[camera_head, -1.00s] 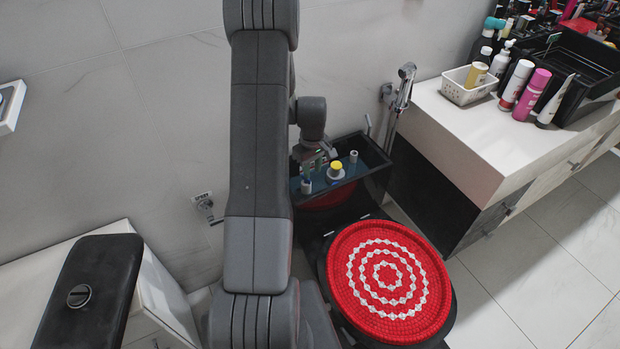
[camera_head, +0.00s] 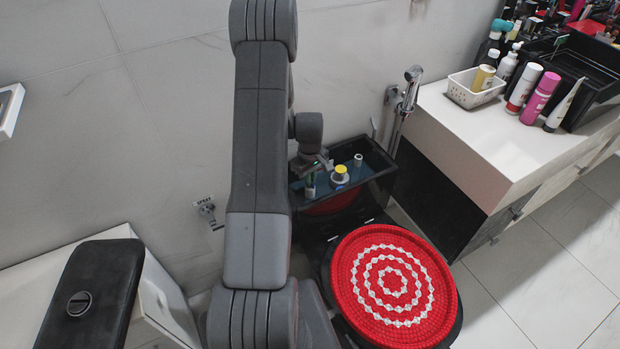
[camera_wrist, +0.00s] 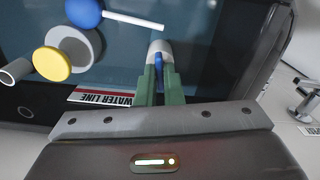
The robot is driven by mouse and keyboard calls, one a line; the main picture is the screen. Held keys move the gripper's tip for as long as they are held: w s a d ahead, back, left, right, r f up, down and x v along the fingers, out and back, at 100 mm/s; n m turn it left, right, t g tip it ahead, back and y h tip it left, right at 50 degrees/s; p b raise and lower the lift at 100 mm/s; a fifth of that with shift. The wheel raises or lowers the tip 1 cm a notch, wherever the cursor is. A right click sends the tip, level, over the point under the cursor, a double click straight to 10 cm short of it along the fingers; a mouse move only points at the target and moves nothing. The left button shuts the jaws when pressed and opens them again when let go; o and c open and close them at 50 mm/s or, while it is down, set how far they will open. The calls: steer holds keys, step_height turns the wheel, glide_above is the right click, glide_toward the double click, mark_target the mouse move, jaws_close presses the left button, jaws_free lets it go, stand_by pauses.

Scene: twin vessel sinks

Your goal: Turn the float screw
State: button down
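An open black tank (camera_head: 375,150) with water stands against the wall. In the wrist view its inside shows a white cylinder (camera_wrist: 160,47) with a blue piece (camera_wrist: 159,68) at its end, which I take to be the float screw. My gripper (camera_wrist: 160,72) has green fingers on both sides of the blue piece, close together, with no clear gap seen. In the head view my gripper (camera_head: 311,178) is over the tank's left part. A yellow-capped grey fitting (camera_wrist: 52,63) is left of it in the wrist view; it also shows in the head view (camera_head: 340,172).
A blue ball (camera_wrist: 84,12) with a white rod and a grey tube (camera_wrist: 14,72) are inside the tank. A red and white round lid (camera_head: 395,285) lies in front. A hand sprayer (camera_head: 408,90) hangs right, beside a counter (camera_head: 460,135) with bottles.

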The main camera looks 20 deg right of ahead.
steer(key=shift+f+m+b, duration=0.15)
steer(key=shift+m+b, duration=0.25)
steer(key=shift+b, duration=0.1)
steer(key=shift+m+b, duration=0.35)
steer(key=shift+m, duration=0.15)
steer(key=c, duration=1.6)
jaws_free()
steer(key=shift+o, duration=0.2)
steer(key=shift+r, duration=0.25)
step_height(320, 180, up, 14)
steer(key=p, duration=0.1)
steer(key=shift+f, duration=0.15)
steer(key=shift+f, duration=0.1)
